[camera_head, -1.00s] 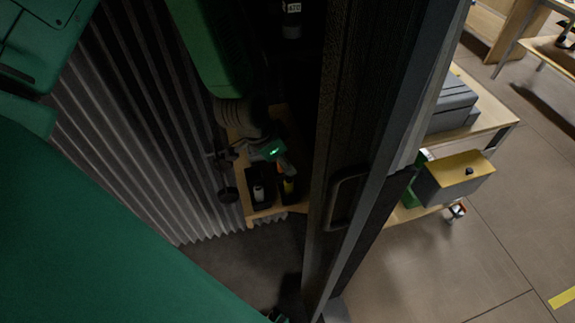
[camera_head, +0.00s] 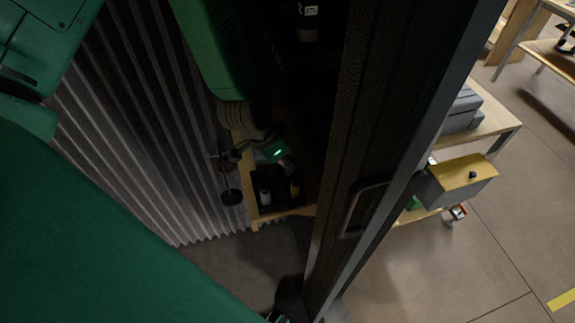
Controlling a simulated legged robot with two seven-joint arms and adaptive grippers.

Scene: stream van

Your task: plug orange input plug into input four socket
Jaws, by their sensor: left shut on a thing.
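My left arm comes down from the top with its green forearm and ribbed wrist. My left gripper (camera_head: 287,165) is at its lower end, beside a green status light, over a small wooden shelf (camera_head: 268,213) in the dark van interior. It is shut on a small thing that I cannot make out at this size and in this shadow. I cannot pick out the orange plug or the input four socket. My right gripper is not in view.
A grey pleated curtain (camera_head: 150,150) borders the left; a dark door with a handle (camera_head: 368,207) stands right.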

